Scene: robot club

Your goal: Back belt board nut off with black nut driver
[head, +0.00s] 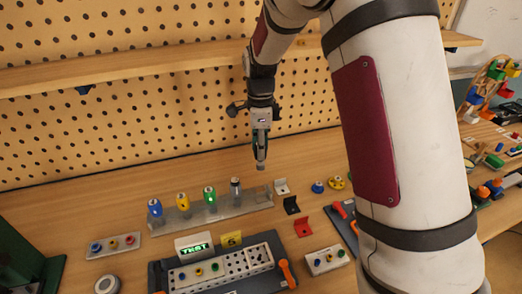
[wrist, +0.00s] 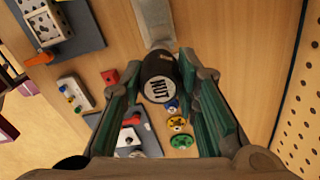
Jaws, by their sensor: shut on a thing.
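My gripper (head: 261,150) is raised above the bench, over the right end of the tool rack. It is shut on a black nut driver (wrist: 158,80), whose round cap with the word NUT faces the wrist camera. A short grey end (head: 261,166) sticks out below the fingers in the head view and looks clear of the rack. A pale perforated beam (head: 235,264) with several coloured nuts lies on a dark blue board (head: 158,272) at the front. I cannot tell for sure whether this is the belt board, or which nut is the back one.
A lit TEST display (head: 194,247) stands behind the beam. Small blocks with coloured knobs sit left (head: 113,246) and right (head: 325,261). A pegboard wall (head: 150,120) rises behind.

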